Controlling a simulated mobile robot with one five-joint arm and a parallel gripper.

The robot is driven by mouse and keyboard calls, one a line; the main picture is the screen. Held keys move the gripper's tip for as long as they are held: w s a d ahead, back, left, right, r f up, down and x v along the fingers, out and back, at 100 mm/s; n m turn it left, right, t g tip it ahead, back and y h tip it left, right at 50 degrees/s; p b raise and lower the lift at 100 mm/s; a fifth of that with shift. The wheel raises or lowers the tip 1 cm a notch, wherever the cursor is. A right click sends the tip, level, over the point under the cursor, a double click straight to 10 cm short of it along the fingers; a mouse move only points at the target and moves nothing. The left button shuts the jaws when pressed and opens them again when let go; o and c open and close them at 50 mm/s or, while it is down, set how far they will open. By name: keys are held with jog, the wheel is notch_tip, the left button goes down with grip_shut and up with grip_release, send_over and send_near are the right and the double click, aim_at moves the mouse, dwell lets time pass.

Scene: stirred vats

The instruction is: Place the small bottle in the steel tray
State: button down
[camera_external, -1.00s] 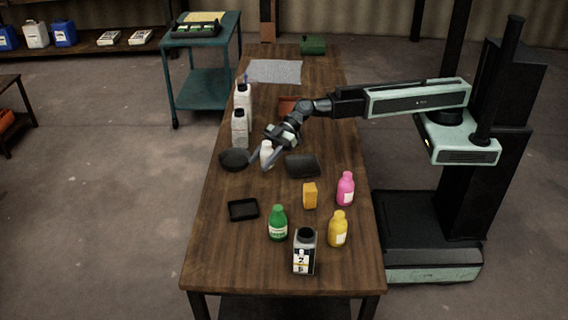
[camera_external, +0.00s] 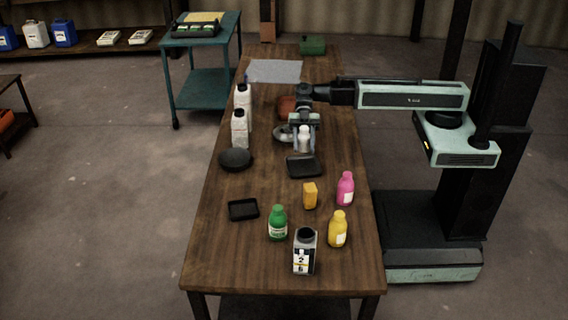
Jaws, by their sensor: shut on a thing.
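My gripper (camera_external: 304,148) is shut on a small white bottle (camera_external: 304,135), held upright. The bottle is above or just behind the far edge of a dark grey rectangular tray (camera_external: 304,169); its exact height is hard to tell. A round grey metallic dish (camera_external: 281,135) lies just left of and behind the gripper, partly hidden by it. A smaller black tray (camera_external: 243,210) lies nearer the front left. I cannot tell for sure from colour which is the steel tray.
Two white bottles (camera_external: 239,128) and a black round dish (camera_external: 235,160) stand at the left edge. A reddish-brown thing (camera_external: 286,104) lies behind the gripper.

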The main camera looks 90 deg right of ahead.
aim_at(303, 171)
notch_tip(303, 171, down, 8)
jog(key=b, duration=0.8)
jog(key=shift+f, duration=0.15)
jog(key=shift+r, duration=0.2)
jog(key=shift+f, duration=0.15)
jog(key=c, duration=0.8)
grip_release()
jog(key=shift+r+p, duration=0.3)
jog(key=p+v, duration=0.4)
jog(key=v, duration=0.6)
jog(key=shift+d+r, duration=0.1)
jog(key=shift+d, duration=0.25)
jog(key=shift+d+r, duration=0.1)
jog(key=shift+d, duration=0.5)
